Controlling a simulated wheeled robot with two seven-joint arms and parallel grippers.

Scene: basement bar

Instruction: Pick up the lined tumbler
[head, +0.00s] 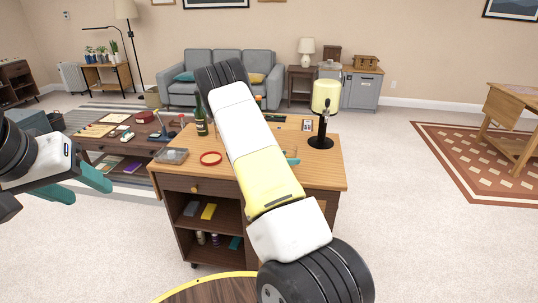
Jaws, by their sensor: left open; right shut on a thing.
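My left gripper (82,187) is open and empty at the left, with its teal fingers apart in front of the low table. My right arm crosses the middle of the view over the wooden bar cart (318,176). My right gripper (291,158) is almost wholly behind that arm; only a small teal piece of it shows by the cart top. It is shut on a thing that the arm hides. I cannot make out the lined tumbler anywhere, so I cannot tell whether it is the held thing.
A cluttered low table (88,146) is left. A round yellow-rimmed table (190,289) is in front.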

